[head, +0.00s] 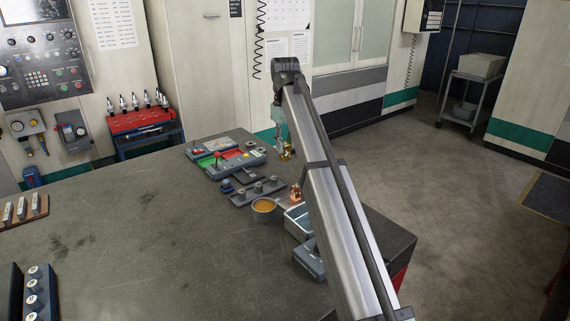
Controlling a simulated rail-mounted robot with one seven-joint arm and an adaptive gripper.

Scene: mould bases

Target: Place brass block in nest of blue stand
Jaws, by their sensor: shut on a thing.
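My gripper (284,153) hangs from the end of my arm over the far part of the grey bench, small in the head view. It is shut on the brass block (287,155), a small shiny gold piece at the fingertips. The block appears clear of the bench top, just right of a tray of coloured parts. A small blue piece (227,186) stands on the bench left of and below the gripper. I cannot tell whether it is the blue stand, and no nest can be made out at this size.
The coloured-parts tray (218,168), a grey plate with several knobs (258,191), a copper-coloured piece (296,193), a bowl with orange contents (264,206) and a blue-grey box (306,262) crowd the bench's right side. The bench's middle (150,215) is clear.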

